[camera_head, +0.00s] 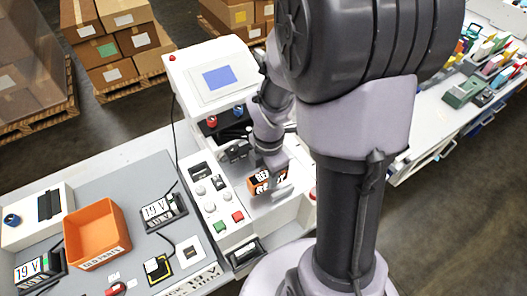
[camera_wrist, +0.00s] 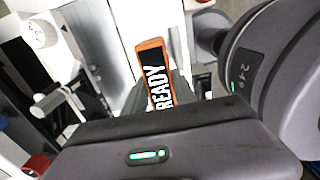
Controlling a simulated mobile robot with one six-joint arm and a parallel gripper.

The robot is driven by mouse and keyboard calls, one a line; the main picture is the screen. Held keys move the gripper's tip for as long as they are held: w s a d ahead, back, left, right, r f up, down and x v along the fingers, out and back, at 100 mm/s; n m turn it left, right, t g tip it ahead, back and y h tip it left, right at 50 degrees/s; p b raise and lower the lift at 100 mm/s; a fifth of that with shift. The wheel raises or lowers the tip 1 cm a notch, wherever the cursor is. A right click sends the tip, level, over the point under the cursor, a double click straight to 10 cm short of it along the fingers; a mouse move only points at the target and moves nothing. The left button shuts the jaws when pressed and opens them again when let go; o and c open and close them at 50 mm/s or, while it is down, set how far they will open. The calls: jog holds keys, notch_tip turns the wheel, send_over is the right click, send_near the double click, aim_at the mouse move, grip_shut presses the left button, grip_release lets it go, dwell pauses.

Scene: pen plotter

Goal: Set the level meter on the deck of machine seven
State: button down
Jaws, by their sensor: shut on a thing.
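My gripper (camera_head: 270,172) is shut on an orange-framed meter (camera_head: 260,184) with a black face and white lettering. In the wrist view the meter (camera_wrist: 153,75) reads "READY" and stands out beyond my gripper (camera_wrist: 178,92). The white machine (camera_head: 232,233) with a blue screen lies under and around my gripper. The meter is over its right part; I cannot tell whether it touches the surface below. My arm hides the machine's right side. No machine number is readable.
A grey bench mat at left holds an orange bin (camera_head: 97,236) and black "19 V" units (camera_head: 160,211). The machine's front panel has knobs, a green button and a red button (camera_head: 237,216). A cluttered white bench (camera_head: 430,128) is at right. Boxes on pallets (camera_head: 118,45) stand behind.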

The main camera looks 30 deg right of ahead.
jog(key=shift+w+d+f, duration=0.1)
jog(key=shift+w+d, duration=0.6)
jog(key=shift+d, duration=0.2)
jog(key=shift+w+d, duration=0.3)
jog(key=shift+d, duration=0.2)
notch_tip(320, 180, down, 4)
jog(key=shift+r+b, duration=0.15)
jog(key=shift+b, duration=0.7)
jog(key=c, duration=1)
grip_release()
